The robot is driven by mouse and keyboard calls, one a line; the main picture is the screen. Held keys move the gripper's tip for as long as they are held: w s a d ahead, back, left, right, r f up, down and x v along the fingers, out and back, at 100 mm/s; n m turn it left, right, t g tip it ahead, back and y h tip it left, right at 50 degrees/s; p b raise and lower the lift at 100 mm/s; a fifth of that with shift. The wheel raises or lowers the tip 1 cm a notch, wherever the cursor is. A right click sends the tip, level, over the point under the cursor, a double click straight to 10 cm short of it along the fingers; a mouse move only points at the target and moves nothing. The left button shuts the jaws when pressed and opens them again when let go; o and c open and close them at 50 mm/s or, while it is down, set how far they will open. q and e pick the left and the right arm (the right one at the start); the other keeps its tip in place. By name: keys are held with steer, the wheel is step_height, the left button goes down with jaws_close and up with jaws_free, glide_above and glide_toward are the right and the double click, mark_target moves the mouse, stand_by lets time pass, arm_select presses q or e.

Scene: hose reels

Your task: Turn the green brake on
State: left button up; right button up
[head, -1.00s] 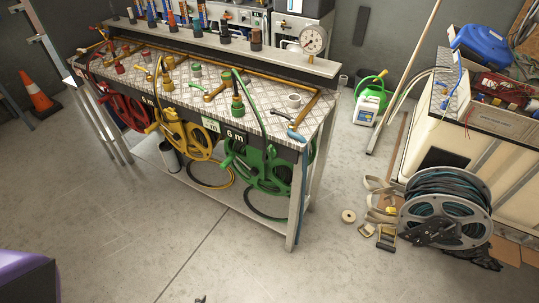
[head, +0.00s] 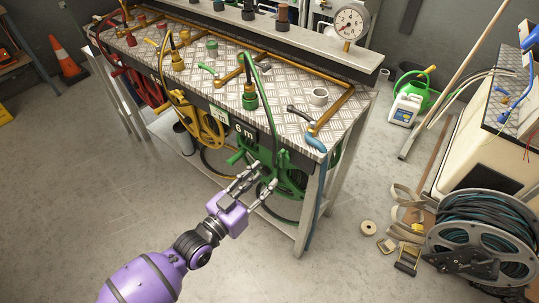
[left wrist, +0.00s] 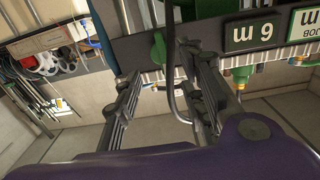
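The green hose reel (head: 292,180) hangs under the front edge of the bench, beside the "6 m" sign (head: 245,131). A green crank handle (head: 236,157) sticks out at its left. My left gripper (head: 263,178) is in front of the reel, its fingers apart and partly covering it. In the left wrist view the left gripper (left wrist: 155,65) is open, and a green part (left wrist: 158,50) shows between and beyond the fingertips, with no clear contact. I cannot tell whether this part is the brake, or the brake's setting. My right gripper is not in view.
The yellow reel (head: 200,122) and red reel (head: 145,88) hang further left. A blue-handled lever (head: 316,143) sits at the bench corner, above the bench leg (head: 305,215). A grey cable drum (head: 485,240) stands at right. The floor before the bench is clear.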

mark_target(284, 158)
arm_select(q)
steer(key=x, duration=0.6)
steer(key=shift+w+d+r, duration=0.15)
steer(key=shift+d+r, duration=0.1)
steer(key=shift+r, duration=0.1)
steer(key=shift+w+d+p, duration=0.25)
steer(key=shift+w+p, duration=0.05)
steer(key=shift+w, duration=0.05)
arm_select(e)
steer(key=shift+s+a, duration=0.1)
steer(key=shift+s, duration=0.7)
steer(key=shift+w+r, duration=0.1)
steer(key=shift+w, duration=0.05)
arm_select(q)
jaws_close()
steer(key=shift+d, duration=0.1)
